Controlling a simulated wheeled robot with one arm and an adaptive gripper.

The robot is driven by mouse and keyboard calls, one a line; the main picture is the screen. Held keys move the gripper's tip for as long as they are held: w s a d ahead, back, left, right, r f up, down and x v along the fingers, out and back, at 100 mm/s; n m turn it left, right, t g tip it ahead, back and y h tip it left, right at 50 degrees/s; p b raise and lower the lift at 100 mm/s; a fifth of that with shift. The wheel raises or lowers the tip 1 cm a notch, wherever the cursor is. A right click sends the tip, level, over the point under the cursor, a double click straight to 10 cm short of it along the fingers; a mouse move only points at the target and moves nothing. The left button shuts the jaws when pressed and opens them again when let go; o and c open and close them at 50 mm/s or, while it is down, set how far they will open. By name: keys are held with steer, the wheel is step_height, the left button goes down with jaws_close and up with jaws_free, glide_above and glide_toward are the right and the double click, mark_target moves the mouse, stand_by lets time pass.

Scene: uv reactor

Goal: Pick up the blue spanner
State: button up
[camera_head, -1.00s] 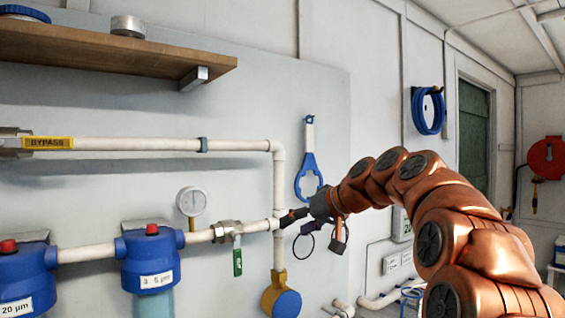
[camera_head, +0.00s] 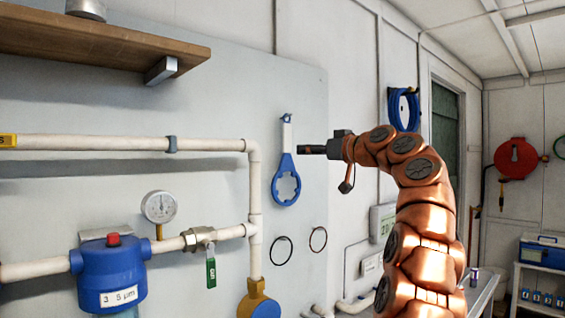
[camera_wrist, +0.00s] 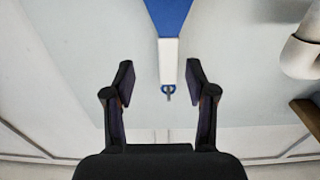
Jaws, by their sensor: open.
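The blue spanner (camera_head: 286,182) hangs upright on the grey wall panel, with its blue ring head down and its white handle up. In the wrist view its white handle (camera_wrist: 169,60) shows beyond and between the open fingers, with the small blue hanging loop on a hook at its end. My gripper (camera_head: 304,150) is just right of the handle in the head view, level with its lower part. In the wrist view the gripper (camera_wrist: 160,78) is open and empty, one finger on each side of the handle. I cannot tell the remaining distance to it.
White pipework (camera_head: 254,190) runs left of the spanner, with a gauge (camera_head: 159,206) and a blue filter housing (camera_head: 108,270). Two thin rings (camera_head: 281,251) hang below it. A wooden shelf (camera_head: 90,45) is at upper left. A blue hose coil (camera_head: 404,108) hangs to the right.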

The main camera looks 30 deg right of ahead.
mark_target(288, 150)
steer(key=w, duration=0.1)
steer(key=w+a, duration=0.1)
steer(key=w+p, duration=0.1)
steer(key=shift+w+a, duration=0.25)
steer(key=shift+w, duration=0.15)
steer(key=w+p, duration=0.1)
steer(key=w, duration=0.2)
steer(key=shift+w+a+r+p, duration=0.1)
steer(key=shift+w+a+p, duration=0.05)
steer(key=shift+a+p, duration=0.2)
steer(key=shift+w, duration=0.3)
jaws_close()
